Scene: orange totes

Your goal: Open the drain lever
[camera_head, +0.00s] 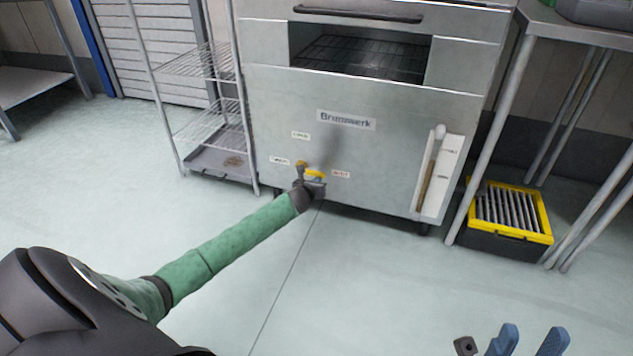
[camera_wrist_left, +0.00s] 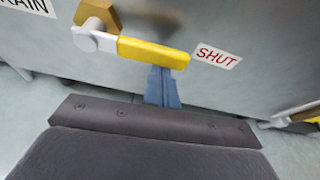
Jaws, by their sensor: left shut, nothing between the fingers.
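The drain lever (camera_head: 316,173) is a yellow handle on a brass valve low on the steel oven front. In the left wrist view the yellow lever (camera_wrist_left: 152,52) points right, its tip beside the red SHUT label (camera_wrist_left: 216,55). My left gripper (camera_wrist_left: 162,88) is shut and empty, its blue fingers just below the lever's outer end; I cannot tell whether they touch it. In the head view, my left wrist hides part of the valve area. My right gripper (camera_head: 529,339) is open and empty at the bottom right, far from the lever.
The oven (camera_head: 375,180) has an open upper slot with a rack. A wire shelf (camera_head: 205,125) stands left of it. On its right are a white panel (camera_head: 445,175), a steel table leg (camera_head: 490,130) and a yellow-black crate (camera_head: 510,238). The floor in front is clear.

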